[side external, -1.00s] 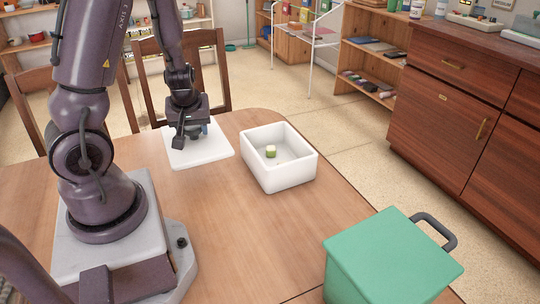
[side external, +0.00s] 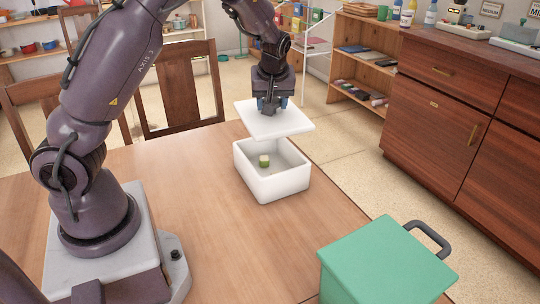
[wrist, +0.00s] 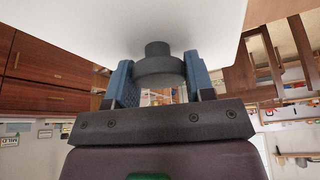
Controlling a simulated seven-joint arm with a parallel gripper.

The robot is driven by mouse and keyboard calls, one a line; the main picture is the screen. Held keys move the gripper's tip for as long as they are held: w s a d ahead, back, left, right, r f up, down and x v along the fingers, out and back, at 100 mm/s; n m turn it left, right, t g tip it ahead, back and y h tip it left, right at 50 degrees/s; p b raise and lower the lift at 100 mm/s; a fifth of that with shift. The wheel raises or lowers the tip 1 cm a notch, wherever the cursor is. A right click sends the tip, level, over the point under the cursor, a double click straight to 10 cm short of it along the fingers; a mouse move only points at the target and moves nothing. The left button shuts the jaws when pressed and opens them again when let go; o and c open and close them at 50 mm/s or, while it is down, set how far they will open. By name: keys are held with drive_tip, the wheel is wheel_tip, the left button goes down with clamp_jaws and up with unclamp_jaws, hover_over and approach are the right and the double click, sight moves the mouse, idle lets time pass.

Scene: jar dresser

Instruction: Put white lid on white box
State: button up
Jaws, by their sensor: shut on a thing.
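The white lid (side external: 274,121) is a flat square plate with a dark round knob (wrist: 158,65), clear in the wrist view. My gripper (side external: 271,103) is shut on the knob and holds the lid in the air; its blue fingers (wrist: 160,82) stand on both sides of the knob. The white box (side external: 272,184) stands open on the table below the lid. The lid is above the box's back part, apart from its rim and roughly level. A small green and white object (side external: 264,161) lies inside the box.
A green box (side external: 385,265) with a dark handle stands at the table's front right. The wooden table (side external: 185,200) is clear left of the white box. Chairs (side external: 180,88) stand at the far table edge, and a wooden cabinet (side external: 440,110) is at the right.

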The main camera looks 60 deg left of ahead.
drive_tip(key=shift+r+n, duration=0.15)
drive_tip(key=shift+n, duration=0.15)
drive_tip(key=shift+s+d, duration=0.1)
drive_tip(key=shift+s, duration=0.1)
drive_tip(key=shift+f+n, duration=0.3)
drive_tip(key=shift+f, duration=0.15)
wheel_tip(320, 180, down, 7)
drive_tip(key=shift+f, duration=0.15)
drive_tip(key=shift+f, duration=0.15)
drive_tip(key=shift+f, duration=0.45)
drive_tip(key=o, duration=0.9)
